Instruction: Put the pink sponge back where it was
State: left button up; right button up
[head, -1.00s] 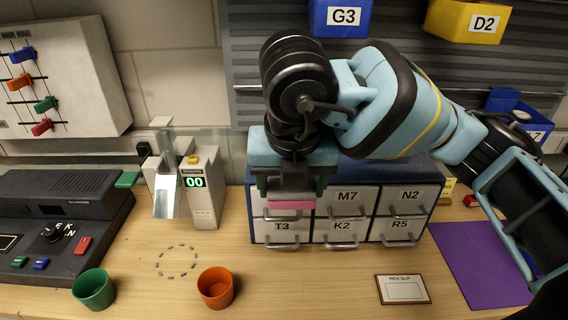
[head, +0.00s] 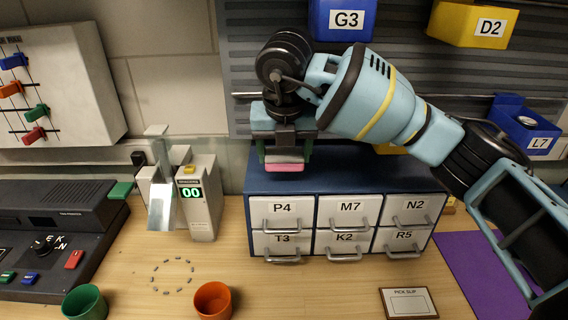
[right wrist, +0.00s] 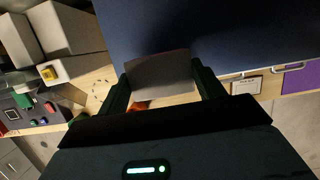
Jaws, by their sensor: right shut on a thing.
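My right gripper (head: 284,158) points down and is shut on the pink sponge (head: 284,167), whose lower pink face shows below the fingers. The sponge appears over the left part of the blue cabinet top (head: 350,175); I cannot tell whether it touches it. In the right wrist view a greyish block (right wrist: 160,75), seemingly the sponge's other face, sits between the two green fingertips. My left gripper is not in view.
The cabinet has labelled drawers, with P4 (head: 282,210) at upper left. A scale-like device (head: 200,195) reading 00 stands left of it. A green cup (head: 84,302), an orange cup (head: 213,300) and a pick slip (head: 409,302) are in front. Bins hang above.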

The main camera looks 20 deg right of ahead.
aim_at(284, 154)
jog(key=shift+w, duration=0.3)
jog(key=shift+w+f, duration=0.1)
jog(key=shift+f, duration=1.65)
jog(key=shift+f, duration=0.15)
jog(key=o, duration=0.9)
jog(key=shift+d, duration=0.1)
jog(key=v, duration=1.2)
jog(key=shift+p, duration=0.35)
